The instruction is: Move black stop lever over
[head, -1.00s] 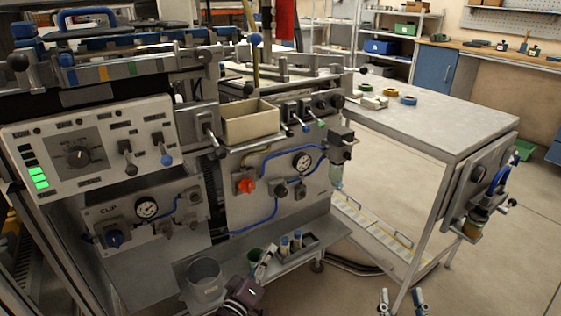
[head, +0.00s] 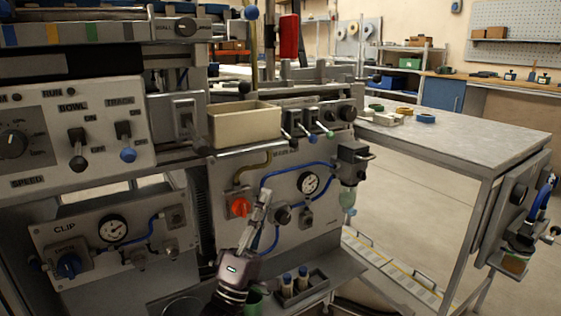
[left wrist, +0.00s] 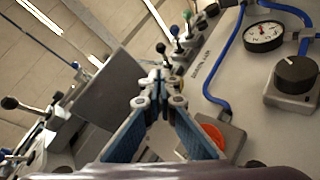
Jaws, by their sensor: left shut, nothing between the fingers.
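A row of small levers sits on the front edge of the machine, right of the cream bin. The leftmost has a black knob (head: 286,137); the others have coloured knobs. In the left wrist view the black knob (left wrist: 160,48) shows just beyond my fingertips. I cannot read a stop label on it. My left gripper (head: 264,195) is shut and empty, pointing up in front of the lower gauge panel, below the levers and apart from them in the head view. It also shows in the left wrist view (left wrist: 160,76). My right gripper is out of view.
The cream bin (head: 244,124) stands left of the levers. Below are a red knob (head: 239,207), a gauge (head: 308,183) and blue hoses. A shelf below holds a dark tray (head: 303,290). A grey table (head: 460,140) stands right, with open floor beneath.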

